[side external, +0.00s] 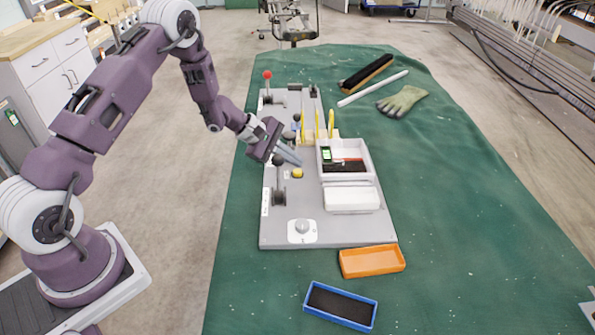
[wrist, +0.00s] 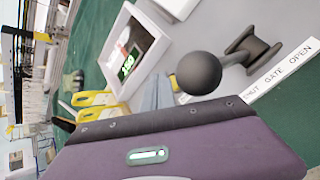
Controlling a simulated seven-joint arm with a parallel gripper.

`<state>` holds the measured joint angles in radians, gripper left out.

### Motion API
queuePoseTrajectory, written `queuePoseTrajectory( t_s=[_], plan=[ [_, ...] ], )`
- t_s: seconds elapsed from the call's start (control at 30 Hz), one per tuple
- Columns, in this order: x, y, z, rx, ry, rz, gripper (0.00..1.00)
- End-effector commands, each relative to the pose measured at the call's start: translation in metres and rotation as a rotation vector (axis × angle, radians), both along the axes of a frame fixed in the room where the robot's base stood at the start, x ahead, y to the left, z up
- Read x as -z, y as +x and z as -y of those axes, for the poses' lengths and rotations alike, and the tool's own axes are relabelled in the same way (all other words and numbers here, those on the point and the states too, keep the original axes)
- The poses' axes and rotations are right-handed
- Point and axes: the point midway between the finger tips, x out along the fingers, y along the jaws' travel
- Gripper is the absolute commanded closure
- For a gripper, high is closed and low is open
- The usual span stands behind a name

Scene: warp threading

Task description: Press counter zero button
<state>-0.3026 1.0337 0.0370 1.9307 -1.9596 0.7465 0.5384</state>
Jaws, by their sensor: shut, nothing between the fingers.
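My gripper (side external: 288,156) is shut and empty, reaching down over the grey panel (side external: 290,222). Its fingers show partly in the wrist view (wrist: 160,92). A small yellow button (side external: 297,173) sits on the panel just below the fingertips in the side view; I cannot tell if they touch it. Which part is the counter's zero button is not clear.
A black ball-knob lever (side external: 279,185), labelled SHUT GATE OPEN in the wrist view (wrist: 198,73), stands close to the fingers. Yellow upright pieces (side external: 317,124) stand behind. A white dial (side external: 302,227) is at the front. Orange (side external: 372,261) and blue (side external: 341,305) trays lie off the panel.

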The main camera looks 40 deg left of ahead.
Motion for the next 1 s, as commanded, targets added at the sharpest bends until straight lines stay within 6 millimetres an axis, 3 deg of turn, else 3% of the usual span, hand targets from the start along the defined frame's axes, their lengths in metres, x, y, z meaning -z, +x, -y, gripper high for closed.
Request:
queuePoseTrajectory(
  t_s=[1.0],
  plan=[
    [0.011, 0.000, 0.000, 0.000, 0.000, 0.000, 1.00]
  ],
)
